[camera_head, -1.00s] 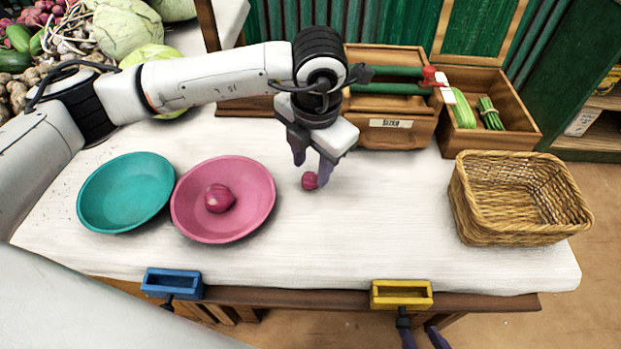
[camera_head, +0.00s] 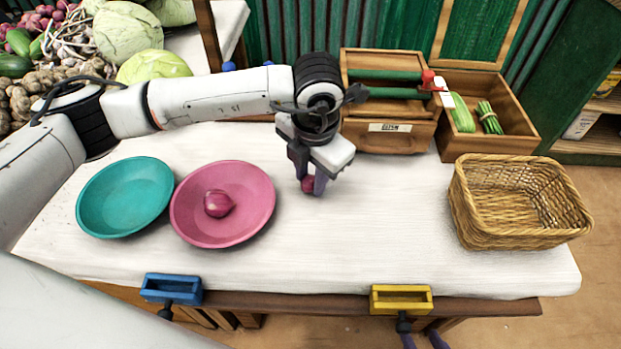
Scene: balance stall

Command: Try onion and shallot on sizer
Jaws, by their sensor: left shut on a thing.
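A small red bulb (camera_head: 308,185) is between the fingertips of my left gripper (camera_head: 309,184), which is shut on it at or just above the white tabletop. I cannot tell whether it is the onion or the shallot. A larger red-purple bulb (camera_head: 218,204) lies in the pink bowl (camera_head: 255,218). The wooden sizer (camera_head: 365,134), with green rollers and a label, stands behind and right of my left gripper. The purple fingertips of my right gripper (camera_head: 423,341) show apart at the bottom edge, with the rest cut off.
A teal bowl (camera_head: 125,198) at left is empty. A wicker basket (camera_head: 515,235) at right is empty. A wooden bin (camera_head: 490,143) beside the sizer holds green vegetables. Blue (camera_head: 172,290) and yellow (camera_head: 401,299) holders sit at the front edge. The table between bowl and basket is mostly clear.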

